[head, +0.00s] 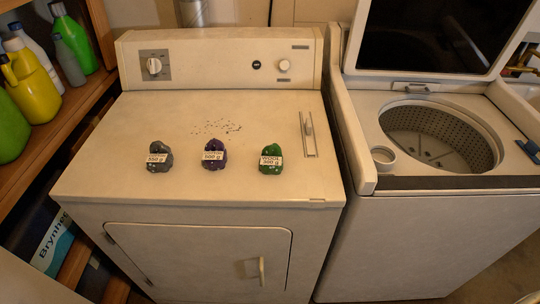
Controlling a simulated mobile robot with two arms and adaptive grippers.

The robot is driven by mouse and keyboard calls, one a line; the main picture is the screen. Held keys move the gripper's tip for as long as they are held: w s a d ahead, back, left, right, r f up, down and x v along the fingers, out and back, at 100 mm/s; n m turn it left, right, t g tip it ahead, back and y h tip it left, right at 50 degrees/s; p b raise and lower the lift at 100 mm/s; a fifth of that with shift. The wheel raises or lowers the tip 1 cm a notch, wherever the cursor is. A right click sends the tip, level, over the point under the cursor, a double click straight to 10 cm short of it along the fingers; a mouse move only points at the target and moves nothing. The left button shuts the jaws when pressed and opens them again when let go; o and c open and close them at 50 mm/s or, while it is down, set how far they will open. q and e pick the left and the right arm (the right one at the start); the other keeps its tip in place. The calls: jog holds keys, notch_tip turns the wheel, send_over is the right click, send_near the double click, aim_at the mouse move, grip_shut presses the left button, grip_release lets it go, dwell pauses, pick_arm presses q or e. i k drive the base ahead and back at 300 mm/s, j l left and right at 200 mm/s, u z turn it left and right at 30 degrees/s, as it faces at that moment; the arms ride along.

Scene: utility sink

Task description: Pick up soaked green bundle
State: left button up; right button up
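A green bundle (271,166) with a white paper label sits on the top of the dryer (120,180), at the right of a row of three bundles. The label seems to read "WOOL 300 g". A purple bundle (214,161) with a label sits in the middle of the row, and a grey bundle (160,162) with a label sits at the left. The three stand apart from each other. Whether the green bundle is wet cannot be told. Neither of my grippers is in view.
An open top-loading washer (430,210) with a perforated drum (440,137) stands at the right. A shelf (62,130) with several bottles is at the left. Small dark specks (218,126) and a slotted lever (309,132) are on the dryer top. The dryer top's front strip is clear.

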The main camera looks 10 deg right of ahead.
aim_at(271, 162)
jog(key=l+u, duration=0.25)
jog(key=l, duration=0.15)
jog(key=k+l+u, duration=0.25)
jog(key=l, duration=0.2)
jog(key=l+u, duration=0.25)
jog(key=l, duration=0.15)
jog(key=k+l+u, duration=0.35)
jog(key=l+u, duration=0.15)
jog(key=l, duration=0.25)
